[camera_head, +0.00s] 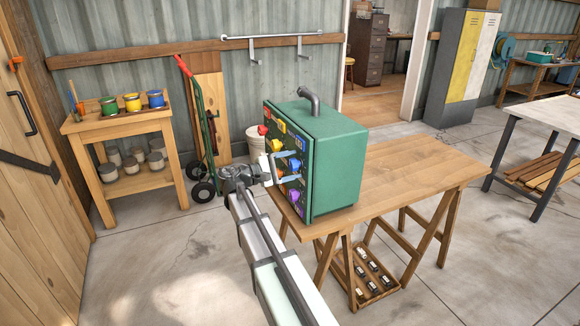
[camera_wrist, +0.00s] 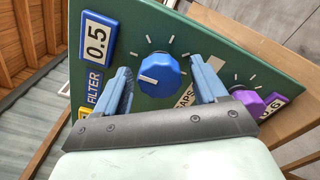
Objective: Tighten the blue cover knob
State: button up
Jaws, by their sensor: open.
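The blue knob (camera_wrist: 160,74) is round with a ribbed edge and a white pointer line. My gripper (camera_wrist: 158,72) is open, with one light blue finger on each side of the knob. A gap shows on both sides in the wrist view; the depth is hard to judge. In the head view my gripper (camera_head: 291,168) is at the panel and partly covers it.
A purple knob (camera_wrist: 247,104) sits close to the right finger. More coloured knobs, such as a red one (camera_head: 263,130), crowd the panel. The box stands on a wooden trestle table (camera_head: 410,175), whose right part is bare. A paint stand (camera_head: 128,125) is at left.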

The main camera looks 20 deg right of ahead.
jog(key=c, duration=1)
jog(key=shift+c, duration=0.2)
jog(key=shift+m, duration=0.3)
jog(key=m, duration=0.4)
jog(key=shift+m, duration=2.1)
jog(key=shift+r, duration=0.1)
jog(key=o, duration=1)
jog(key=shift+o, duration=0.2)
